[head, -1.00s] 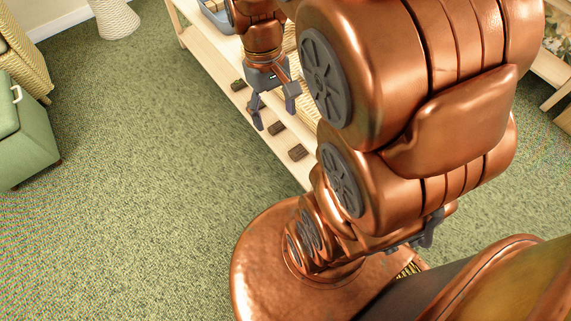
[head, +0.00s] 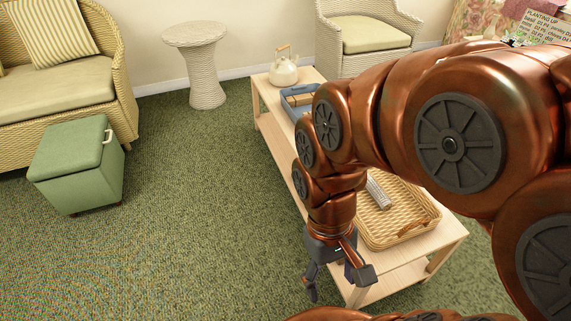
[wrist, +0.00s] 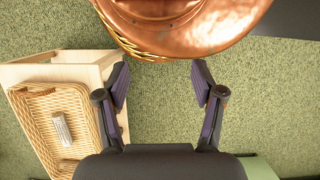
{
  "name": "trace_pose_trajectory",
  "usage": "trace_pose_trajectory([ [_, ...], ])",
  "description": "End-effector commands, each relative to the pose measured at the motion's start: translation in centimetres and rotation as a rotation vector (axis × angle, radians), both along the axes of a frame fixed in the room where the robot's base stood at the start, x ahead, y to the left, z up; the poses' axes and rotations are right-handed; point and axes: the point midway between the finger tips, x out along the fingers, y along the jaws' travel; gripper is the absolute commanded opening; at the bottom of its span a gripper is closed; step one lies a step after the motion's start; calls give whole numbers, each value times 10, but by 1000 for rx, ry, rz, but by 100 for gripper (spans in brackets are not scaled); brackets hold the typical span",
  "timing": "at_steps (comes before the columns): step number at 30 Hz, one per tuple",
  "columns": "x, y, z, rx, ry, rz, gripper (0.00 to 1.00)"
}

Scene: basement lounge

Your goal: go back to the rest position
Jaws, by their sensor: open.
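My gripper (head: 335,284) hangs pointing down beside the front left edge of the low wooden table (head: 452,237) in the head view. Its fingers are spread and nothing is between them. In the wrist view my gripper (wrist: 160,80) is also open and empty, over green carpet. My arm, in copper colour, is raised and bent across the right of the head view and hides part of the table.
The table bears a wicker tray (head: 408,242), a blue tray (head: 290,107) and a kettle (head: 284,72). A green ottoman (head: 75,165), wicker sofa (head: 60,75), round side table (head: 196,40) and armchair (head: 368,35) stand around.

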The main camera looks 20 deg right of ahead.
Motion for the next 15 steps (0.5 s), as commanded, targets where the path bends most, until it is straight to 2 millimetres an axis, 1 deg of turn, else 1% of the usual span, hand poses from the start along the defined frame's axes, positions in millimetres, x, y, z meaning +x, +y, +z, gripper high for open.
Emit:
trace_pose_trajectory([
  [1, 0, 0, 10, 1, -1, 3, 68],
  [5, 0, 1, 33, 3, -9, 9, 68],
  [15, 3, 0, 117, -1, -51, 0, 68],
])
